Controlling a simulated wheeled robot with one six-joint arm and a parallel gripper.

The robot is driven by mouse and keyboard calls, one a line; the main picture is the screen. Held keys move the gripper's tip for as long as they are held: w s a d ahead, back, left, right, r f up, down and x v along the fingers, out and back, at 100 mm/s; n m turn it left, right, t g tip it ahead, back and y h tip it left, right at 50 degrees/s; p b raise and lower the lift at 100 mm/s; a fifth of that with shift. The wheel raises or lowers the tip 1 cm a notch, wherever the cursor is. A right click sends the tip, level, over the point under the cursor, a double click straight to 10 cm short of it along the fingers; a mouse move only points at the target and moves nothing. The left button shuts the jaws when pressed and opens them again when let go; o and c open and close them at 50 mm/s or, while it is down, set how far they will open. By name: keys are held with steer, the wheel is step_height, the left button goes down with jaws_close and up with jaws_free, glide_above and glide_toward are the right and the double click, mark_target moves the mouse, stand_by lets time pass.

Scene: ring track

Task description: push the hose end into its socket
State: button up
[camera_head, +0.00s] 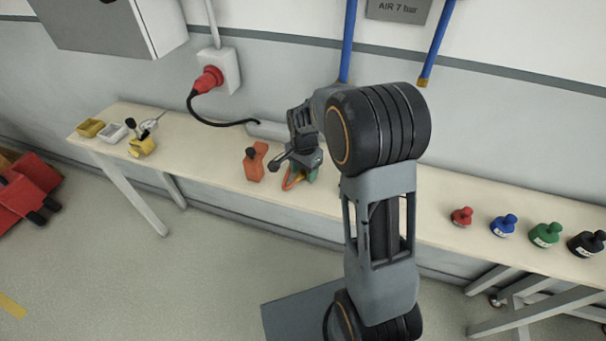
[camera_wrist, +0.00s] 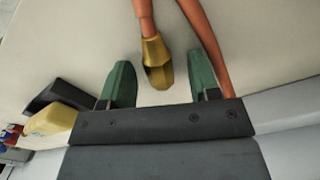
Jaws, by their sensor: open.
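My gripper (camera_wrist: 160,66) is open, with its green fingers on either side of the brass hose end (camera_wrist: 157,62). Gaps show between the hose end and both fingers. The hose (camera_wrist: 144,15) is orange, and another stretch of it runs beside the right finger. In the head view, my gripper (camera_head: 304,172) is low over the bench, with a bit of orange hose (camera_head: 291,180) at it. The hose end is too hidden there to make out. I cannot identify the socket for certain; a blue pipe (camera_head: 436,48) on the wall ends in a brass-coloured tip.
A red plug (camera_head: 208,80) trails a black cable to the bench. Small trays and a yellow tool (camera_head: 142,146) lie left; several coloured bottles (camera_head: 503,226) stand right.

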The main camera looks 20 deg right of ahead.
jaws_close()
stand_by(0.5)
steer(key=shift+r, duration=0.45)
step_height(320, 180, up, 2)
steer(key=shift+r, duration=0.15)
steer(key=s+d+r, duration=0.4)
steer(key=s+r, duration=0.5)
steer(key=s, duration=0.4)
steer(key=shift+s+d+r, duration=0.15)
steer(key=shift+s+r, duration=0.05)
steer(key=shift+r, duration=0.2)
